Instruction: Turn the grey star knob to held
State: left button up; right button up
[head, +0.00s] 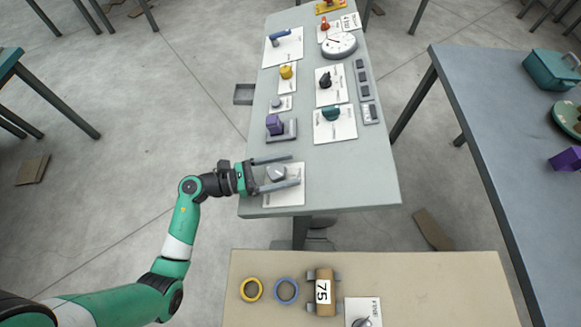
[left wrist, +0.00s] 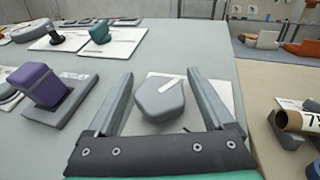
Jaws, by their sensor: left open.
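The grey star knob (head: 276,174) sits on a white plate (head: 292,197) at the near left corner of the grey table. It shows in the left wrist view (left wrist: 161,100) as a faceted grey knob with a pale pointer bar on top. My left gripper (head: 277,173) is open, with one finger on each side of the knob. In the left wrist view (left wrist: 162,98) gaps show between both fingers and the knob. Any lettering on the plate cannot be read. My right gripper is not in view.
A purple block on a grey base (head: 274,125) stands just beyond the knob. A teal knob (head: 331,113), a yellow knob (head: 286,71) and a white dial (head: 339,45) are farther back. The table's near right part is bare. A beige table (head: 420,285) stands in front.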

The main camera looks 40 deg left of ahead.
pick_arm(q)
jog(key=shift+x, duration=0.85)
jog(key=shift+c, duration=0.2)
jog(key=shift+s, duration=0.1)
grip_shut()
jog(key=shift+f+m+g+h+b, duration=0.25)
jog(key=shift+m+h+b, duration=0.45)
jog(key=shift+b, duration=0.35)
jog(key=m+g+h+b, duration=0.2)
jog(key=m+g+b, duration=0.1)
jog(key=b, duration=0.1)
jog(key=s+d+m+g+h+b, duration=0.1)
jog(key=m+g+h+b, duration=0.1)
jog(key=b, duration=0.3)
jog(key=m+g+h+b, duration=0.2)
jog(key=m+g+b, duration=0.1)
jog(key=g+b, duration=0.1)
jog(key=shift+s+d+m, duration=0.2)
jog(key=shift+s+m, duration=0.15)
jog(key=shift+m, duration=0.05)
jog(key=shift+s+r+m+g+h+b, duration=0.15)
jog(key=shift+m+g+h+b, duration=0.15)
jog(key=shift+m+g+b, duration=0.4)
jog(key=shift+t, duration=0.25)
